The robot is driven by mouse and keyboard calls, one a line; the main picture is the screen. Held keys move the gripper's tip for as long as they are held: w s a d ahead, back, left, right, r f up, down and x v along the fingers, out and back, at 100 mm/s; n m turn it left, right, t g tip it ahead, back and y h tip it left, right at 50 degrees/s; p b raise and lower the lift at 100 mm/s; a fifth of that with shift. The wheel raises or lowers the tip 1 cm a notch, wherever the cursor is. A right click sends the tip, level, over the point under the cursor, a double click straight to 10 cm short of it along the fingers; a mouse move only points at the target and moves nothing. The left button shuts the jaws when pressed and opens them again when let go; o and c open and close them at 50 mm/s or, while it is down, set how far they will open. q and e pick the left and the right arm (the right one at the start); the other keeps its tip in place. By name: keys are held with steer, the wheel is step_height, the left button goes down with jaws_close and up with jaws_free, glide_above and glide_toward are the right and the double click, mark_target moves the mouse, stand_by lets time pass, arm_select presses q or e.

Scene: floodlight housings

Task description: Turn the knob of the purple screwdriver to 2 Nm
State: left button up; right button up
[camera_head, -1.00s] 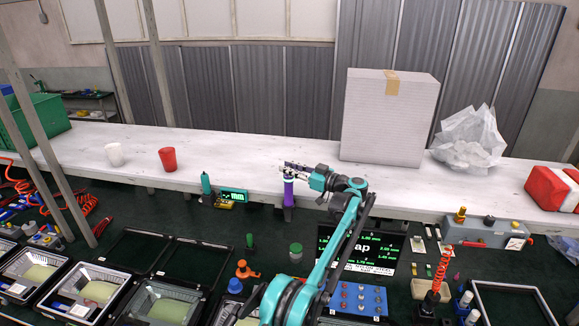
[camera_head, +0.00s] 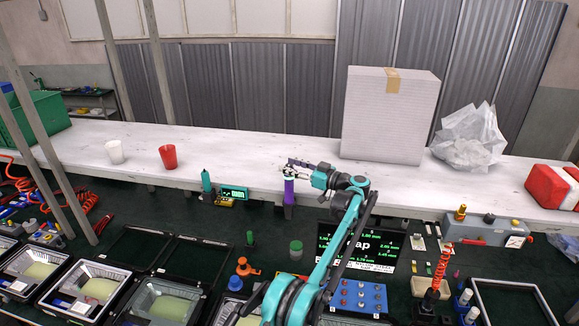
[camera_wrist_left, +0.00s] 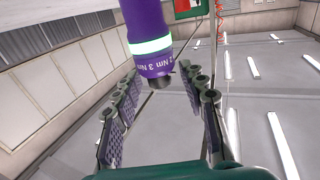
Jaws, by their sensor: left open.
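The purple screwdriver (camera_head: 289,188) stands upright in a dark holder at the front edge of the white bench in the head view. In the left wrist view the purple screwdriver (camera_wrist_left: 149,52) comes in from the top, with a pale green ring and printed marks of 2 Nm and 3 Nm near its end. A short dark tip sticks out of that end. My left gripper (camera_head: 296,165) is open at the screwdriver's top. In the left wrist view the fingers of my left gripper (camera_wrist_left: 162,92) are on either side of that end, with gaps visible. My right gripper is out of view.
A teal screwdriver (camera_head: 206,182) and a small display (camera_head: 234,193) stand left of the purple one. A black screen (camera_head: 372,247) and a blue panel (camera_head: 358,297) are nearer. A large white box (camera_head: 390,117) stands behind right. Red (camera_head: 168,157) and white cups (camera_head: 115,152) stand left.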

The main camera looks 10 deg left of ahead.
arm_select(q)
steer(key=v, duration=1.1)
steer(key=shift+d, duration=0.2)
steer(key=shift+s, duration=0.15)
